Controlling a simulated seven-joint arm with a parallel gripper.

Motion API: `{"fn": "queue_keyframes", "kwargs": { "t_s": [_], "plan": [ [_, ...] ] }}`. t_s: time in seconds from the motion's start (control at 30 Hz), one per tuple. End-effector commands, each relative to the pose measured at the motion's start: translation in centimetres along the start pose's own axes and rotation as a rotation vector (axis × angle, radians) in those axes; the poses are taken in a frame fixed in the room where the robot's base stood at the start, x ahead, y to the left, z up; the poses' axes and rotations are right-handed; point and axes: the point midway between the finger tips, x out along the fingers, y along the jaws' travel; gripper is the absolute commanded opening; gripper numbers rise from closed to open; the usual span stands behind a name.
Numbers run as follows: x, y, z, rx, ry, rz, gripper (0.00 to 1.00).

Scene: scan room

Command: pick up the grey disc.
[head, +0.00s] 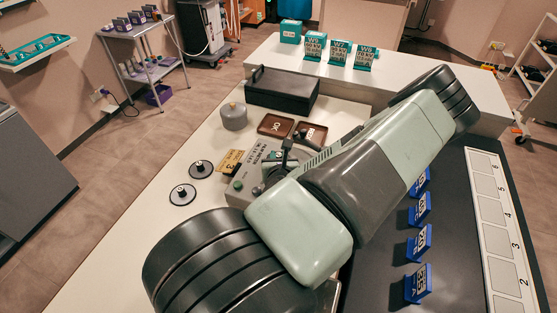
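No disc shows as plainly grey. Two dark, flat discs with pale rims and small central knobs lie on the white counter at left: a nearer disc (182,197) and a farther disc (201,170). A grey, round, lidded piece (233,118) stands behind them; it is taller than a flat disc. I cannot tell which of these is the grey disc. My gripper cannot be made out and seems hidden behind the arm. Nothing touches the two discs.
A pale control unit (244,183) with dark upright parts stands beside the discs, partly behind my arm. A black case (283,92) and brown trays (276,125) lie farther back. Blue stands (418,284) and a numbered strip (499,240) are at right. The counter left of the discs is clear.

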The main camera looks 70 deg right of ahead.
Motion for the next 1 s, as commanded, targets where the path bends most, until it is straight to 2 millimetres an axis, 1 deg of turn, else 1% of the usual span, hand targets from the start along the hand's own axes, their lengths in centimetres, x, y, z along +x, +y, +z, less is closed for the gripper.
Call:
{"fn": "queue_keyframes", "kwargs": {
  "t_s": [0.03, 0.1, 0.37, 0.47, 0.57, 0.8, 0.9, 1.0],
  "plan": [
    [0.0, 0.0, 0.0, 0.0, 0.0, 0.0, 0.11],
    [0.0, 0.0, 0.0, 0.0, 0.001, 0.0, 0.0],
    [0.0, 0.0, 0.1, -0.001, 0.0, 0.0, 0.0],
    [-0.3, 0.0, 0.7, -0.001, -0.001, 0.0, 0.0],
    [-0.9, -0.1, 2.2, -0.002, -0.002, 0.0, 0.0],
    [-2.8, -0.1, 6.7, -0.004, -0.002, -0.001, 0.0],
    [-3.3, 0.0, 8.1, -0.003, -0.001, 0.0, 0.0],
    [-3.5, 0.7, 9.3, -0.011, -0.002, 0.014, 0.0]
  ]
}}
